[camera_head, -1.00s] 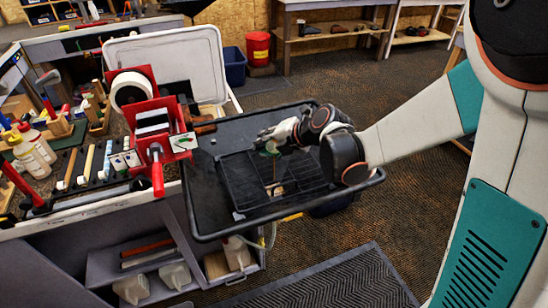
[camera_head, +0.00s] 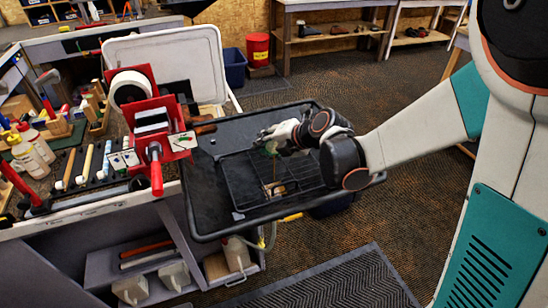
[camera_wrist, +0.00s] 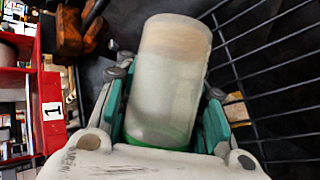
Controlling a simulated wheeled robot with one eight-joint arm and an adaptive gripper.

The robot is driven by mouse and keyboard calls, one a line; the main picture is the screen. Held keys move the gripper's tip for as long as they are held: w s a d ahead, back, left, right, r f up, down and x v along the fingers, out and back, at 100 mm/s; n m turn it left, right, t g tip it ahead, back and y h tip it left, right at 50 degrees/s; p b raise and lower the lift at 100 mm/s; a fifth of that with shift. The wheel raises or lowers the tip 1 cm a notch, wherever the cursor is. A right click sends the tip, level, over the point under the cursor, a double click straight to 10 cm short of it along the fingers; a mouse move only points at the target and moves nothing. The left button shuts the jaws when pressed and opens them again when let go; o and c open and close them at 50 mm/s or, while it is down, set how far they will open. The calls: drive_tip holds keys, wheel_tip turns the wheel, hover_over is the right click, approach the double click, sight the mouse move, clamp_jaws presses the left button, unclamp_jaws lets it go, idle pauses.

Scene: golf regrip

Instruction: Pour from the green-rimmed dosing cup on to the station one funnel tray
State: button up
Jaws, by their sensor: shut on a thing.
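My gripper (camera_head: 268,138) is over the black tray (camera_head: 205,215) with its dark wire grid, in the head view. In the wrist view my gripper (camera_wrist: 165,108) is shut around a translucent whitish cup (camera_wrist: 168,75), a teal-padded finger on each side. Green shows on the cup at its palm end, and a pale tan band shows towards the far end. In the head view the cup is small and mostly hidden, so its tilt and contents are unclear. The tray's grid (camera_wrist: 270,60) lies beyond the cup in the wrist view.
A red vise (camera_head: 155,130) stands on the bench left of the tray. A red plate marked 1 (camera_wrist: 53,111) is at the wrist view's left. Bottles (camera_head: 38,143) and tools crowd the bench. A hose (camera_head: 272,238) hangs below the tray. The floor mat (camera_head: 325,285) is clear.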

drive_tip(key=shift+w+n+t+b, duration=0.15)
drive_tip(key=shift+n+t+b, duration=0.15)
drive_tip(key=shift+t+b, duration=0.45)
idle(1.3)
drive_tip(key=shift+w+r+t+b, duration=0.1)
drive_tip(key=shift+r+t+b, duration=0.05)
drive_tip(key=shift+t+b, duration=0.15)
idle(1.2)
idle(1.9)
drive_tip(key=shift+s+r+m+g+p, duration=0.3)
drive_tip(key=shift+r+m+g+p, duration=0.1)
drive_tip(key=shift+g+p, duration=0.7)
drive_tip(key=shift+s+a+f+m+g+p, duration=0.1)
drive_tip(key=shift+s+m+g+p, duration=0.15)
drive_tip(key=shift+g, duration=0.35)
drive_tip(key=shift+s+m+g+p, duration=0.1)
drive_tip(key=shift+m+g+p, duration=0.15)
drive_tip(key=shift+g, duration=0.3)
drive_tip(key=shift+s+a+f+m+g+y, duration=0.1)
drive_tip(key=shift+s+m+g+y, duration=0.2)
drive_tip(key=shift+g, duration=0.25)
drive_tip(key=shift+s+a+m+g+y, duration=0.1)
drive_tip(key=shift+s+m+g+y, duration=0.15)
drive_tip(key=shift+g, duration=0.3)
